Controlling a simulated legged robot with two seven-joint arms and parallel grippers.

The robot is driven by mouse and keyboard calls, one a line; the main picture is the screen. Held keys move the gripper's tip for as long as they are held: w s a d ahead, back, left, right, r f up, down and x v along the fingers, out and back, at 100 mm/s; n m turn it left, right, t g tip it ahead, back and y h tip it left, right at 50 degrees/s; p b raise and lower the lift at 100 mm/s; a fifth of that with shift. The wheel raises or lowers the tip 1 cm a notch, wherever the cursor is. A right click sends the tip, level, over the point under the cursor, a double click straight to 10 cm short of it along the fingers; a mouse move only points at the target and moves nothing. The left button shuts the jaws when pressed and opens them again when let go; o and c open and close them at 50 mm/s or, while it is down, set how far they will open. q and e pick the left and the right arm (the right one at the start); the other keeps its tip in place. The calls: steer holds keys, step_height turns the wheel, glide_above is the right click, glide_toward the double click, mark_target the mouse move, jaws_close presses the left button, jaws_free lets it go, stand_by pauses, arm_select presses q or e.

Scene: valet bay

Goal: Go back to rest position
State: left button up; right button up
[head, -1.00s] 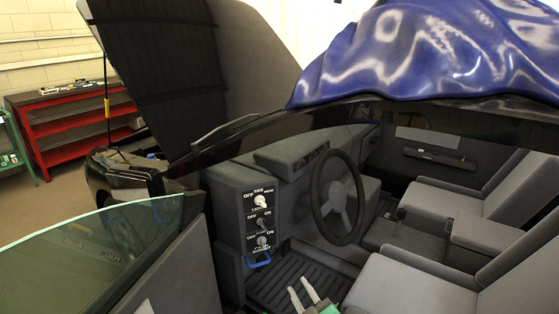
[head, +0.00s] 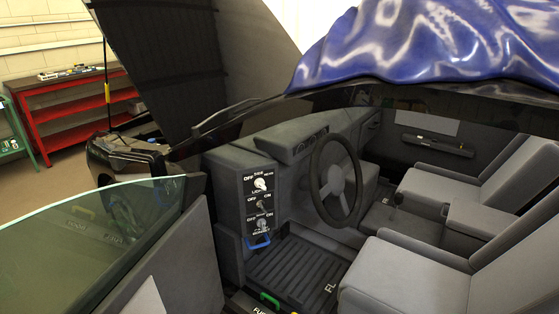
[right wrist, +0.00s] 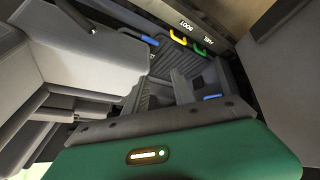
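My right gripper shows only in the right wrist view, where its green housing with a lit strip fills the bottom. My left gripper is in neither view. In the head view, the switch panel (head: 260,214) stands left of the steering wheel (head: 335,180), with a blue handle (head: 258,243) below it.
The open door's glass (head: 85,230) is at the left and the front seat (head: 405,275) at the right. A green handle (head: 270,299) and a yellow handle (right wrist: 179,38) lie along the sill. A blue cover (head: 430,45) drapes the car's top. A red shelf (head: 75,108) stands behind.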

steer(key=s+d+m+g, duration=0.15)
steer(key=s+g, duration=0.25)
steer(key=s, duration=1)
step_height(320, 180, up, 21)
steer(key=p, duration=2)
steer(key=shift+w+a+g+p, duration=0.15)
steer(key=shift+w+g+p, duration=0.05)
steer(key=shift+g+p, duration=0.15)
steer(key=shift+r, duration=0.1)
